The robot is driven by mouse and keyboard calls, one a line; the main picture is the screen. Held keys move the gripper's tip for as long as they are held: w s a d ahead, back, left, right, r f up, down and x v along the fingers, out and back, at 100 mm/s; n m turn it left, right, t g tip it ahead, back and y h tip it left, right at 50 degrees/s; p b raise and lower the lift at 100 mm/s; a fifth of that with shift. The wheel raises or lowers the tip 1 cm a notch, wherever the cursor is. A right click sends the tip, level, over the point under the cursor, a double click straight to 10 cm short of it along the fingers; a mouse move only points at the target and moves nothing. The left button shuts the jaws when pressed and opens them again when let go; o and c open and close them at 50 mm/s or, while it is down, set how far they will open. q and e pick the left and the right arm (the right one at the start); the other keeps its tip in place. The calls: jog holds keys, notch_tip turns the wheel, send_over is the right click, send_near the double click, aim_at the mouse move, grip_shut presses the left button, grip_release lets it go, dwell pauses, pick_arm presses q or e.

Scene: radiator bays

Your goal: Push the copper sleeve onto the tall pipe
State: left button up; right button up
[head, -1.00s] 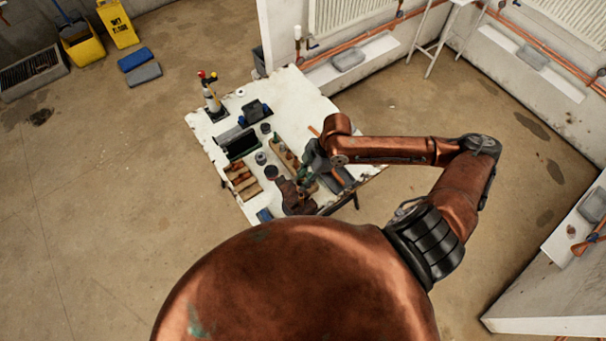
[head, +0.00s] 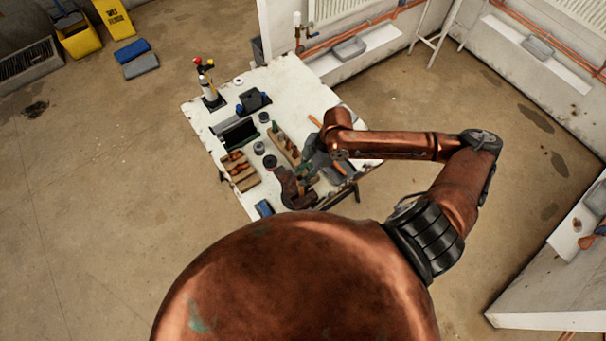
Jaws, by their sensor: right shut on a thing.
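My right gripper (head: 309,171) is low over the right front part of the white worktable (head: 300,90). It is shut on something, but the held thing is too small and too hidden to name. A wooden block (head: 283,147) with several short upright pieces stands just left of the gripper. I cannot tell which of them, if any, is the tall pipe. I cannot make out the copper sleeve for sure. My left gripper is not in view.
A brown vise-like thing (head: 292,188) is close beside the gripper. A wooden tray with copper fittings (head: 240,171), dark round spools (head: 270,161), a black bin (head: 235,132) and a bottle (head: 207,87) stand further left. The table's back right part is clear.

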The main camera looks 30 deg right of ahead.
jog(key=shift+f, duration=0.3)
jog(key=shift+f, duration=0.15)
jog(key=shift+f, duration=0.45)
jog(key=shift+f, duration=0.15)
jog(key=shift+f, duration=0.7)
jog(key=o, duration=1.1)
